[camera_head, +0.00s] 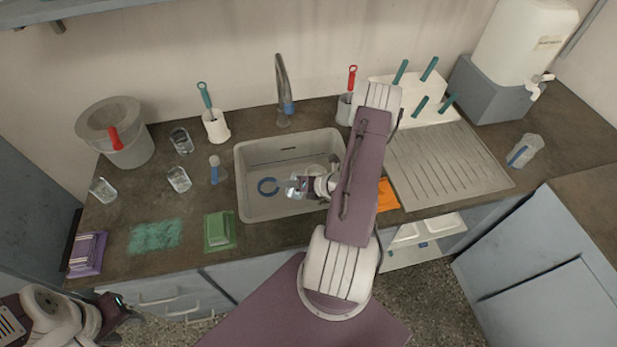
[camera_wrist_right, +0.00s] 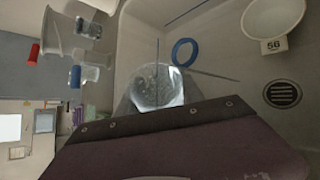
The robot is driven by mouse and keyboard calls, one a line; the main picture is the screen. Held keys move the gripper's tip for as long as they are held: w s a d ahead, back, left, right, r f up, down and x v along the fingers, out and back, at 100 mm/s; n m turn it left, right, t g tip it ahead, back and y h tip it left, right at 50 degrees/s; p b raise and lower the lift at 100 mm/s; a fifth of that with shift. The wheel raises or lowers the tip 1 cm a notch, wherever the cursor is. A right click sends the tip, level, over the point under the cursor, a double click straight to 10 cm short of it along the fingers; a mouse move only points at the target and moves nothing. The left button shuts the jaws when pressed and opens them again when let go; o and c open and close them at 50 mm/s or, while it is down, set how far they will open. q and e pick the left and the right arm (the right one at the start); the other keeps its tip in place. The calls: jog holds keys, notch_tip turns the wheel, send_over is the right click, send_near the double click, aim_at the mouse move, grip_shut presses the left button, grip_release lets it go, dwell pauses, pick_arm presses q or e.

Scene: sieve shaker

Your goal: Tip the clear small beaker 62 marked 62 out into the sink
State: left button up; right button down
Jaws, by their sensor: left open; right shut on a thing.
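My right gripper (camera_head: 303,186) is inside the outline of the sink (camera_head: 243,180), pointing left. It is shut on a clear small beaker (camera_head: 292,190), which also shows in the right wrist view (camera_wrist_right: 157,86). I cannot read a number on this beaker, and my gripper hides part of it. Its exact tilt and whether anything is in it are hard to tell. The sink's floor and drain (camera_wrist_right: 283,94) show in the wrist view. My left gripper (camera_head: 122,312) is open and empty at the lower left, in front of the counter.
A blue ring (camera_head: 268,187) and a pale container marked 56 (camera_wrist_right: 275,20) are in the sink. The tap (camera_head: 283,95) stands behind it. A ribbed drainboard (camera_head: 450,165) lies right.

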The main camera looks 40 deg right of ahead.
jog(key=shift+r+p, duration=0.15)
jog(key=shift+p, duration=0.15)
jog(key=shift+a+f+m+y, duration=0.1)
jog(key=shift+f+m+y, duration=0.45)
jog(key=shift+y, duration=0.25)
dwell(0.7)
jog(key=shift+r+m+y+p, duration=0.4)
jog(key=shift+m+y, duration=0.05)
jog(key=shift+y, duration=0.05)
dwell(0.9)
jog(key=shift+r+m+g+y, duration=0.35)
jog(key=shift+m+y, duration=0.15)
jog(key=shift+y, duration=0.1)
dwell(0.8)
jog(key=shift+w+d+r+m+y, duration=0.1)
jog(key=shift+d+r+m+y, duration=0.25)
jog(key=shift+d+m+y, duration=0.2)
dwell(0.8)
jog(key=shift+d+r+m+y, duration=0.15)
jog(key=shift+r+m+y, duration=0.15)
jog(key=shift+m+y, duration=0.15)
dwell(0.8)
jog(key=shift+n+h, duration=0.3)
jog(key=shift+a+f+n+h, duration=0.5)
jog(key=shift+a+h, duration=0.1)
jog(key=shift+a, duration=0.1)
jog(key=shift+a+f+n, duration=0.1)
jog(key=shift+f+n, duration=0.05)
jog(key=shift+n, duration=0.15)
